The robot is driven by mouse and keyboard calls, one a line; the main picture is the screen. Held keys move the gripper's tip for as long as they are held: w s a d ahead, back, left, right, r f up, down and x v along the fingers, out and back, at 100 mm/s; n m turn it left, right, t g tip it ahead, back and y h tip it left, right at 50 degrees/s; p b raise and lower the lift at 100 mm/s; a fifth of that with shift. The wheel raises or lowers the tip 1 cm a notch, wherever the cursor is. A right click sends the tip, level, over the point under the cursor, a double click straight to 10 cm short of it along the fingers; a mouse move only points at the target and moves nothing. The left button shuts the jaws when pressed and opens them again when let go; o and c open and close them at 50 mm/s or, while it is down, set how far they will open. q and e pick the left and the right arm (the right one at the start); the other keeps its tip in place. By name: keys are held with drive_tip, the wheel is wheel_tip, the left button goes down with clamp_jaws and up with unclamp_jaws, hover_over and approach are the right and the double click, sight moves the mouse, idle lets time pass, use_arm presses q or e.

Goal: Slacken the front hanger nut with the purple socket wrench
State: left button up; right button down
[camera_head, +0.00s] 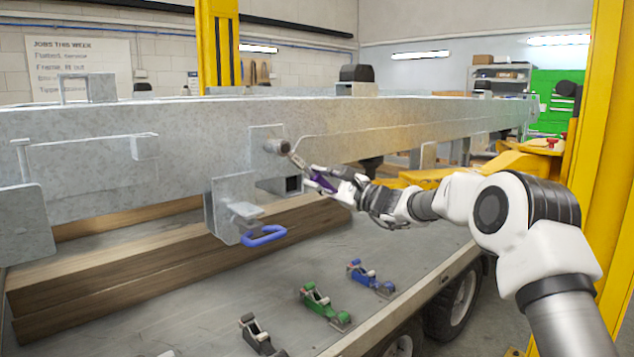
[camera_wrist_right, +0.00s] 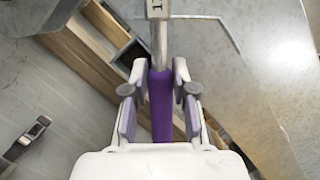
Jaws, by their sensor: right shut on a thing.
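The purple socket wrench (camera_head: 322,183) is in my right gripper (camera_head: 340,186) in the head view, beside the trailer frame (camera_head: 190,150). In the head view the wrench's metal end is close to a round stub (camera_head: 277,146) on a square plate of the frame. I cannot tell whether they touch, and no separate nut is clear. My left gripper is not in view.
A bracket (camera_head: 228,205) with a blue loop handle (camera_head: 264,236) hangs below the beam. Black (camera_head: 256,335), green (camera_head: 318,299) and blue (camera_head: 366,274) clamp-like tools lie on the grey deck (camera_head: 200,310). Wooden beams (camera_head: 130,265) lie behind. A yellow post (camera_head: 600,130) stands at right.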

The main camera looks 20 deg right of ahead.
drive_tip(key=shift+w+d+r+n, duration=0.15)
drive_tip(key=shift+d+r+n, duration=0.4)
drive_tip(key=shift+r+n, duration=0.35)
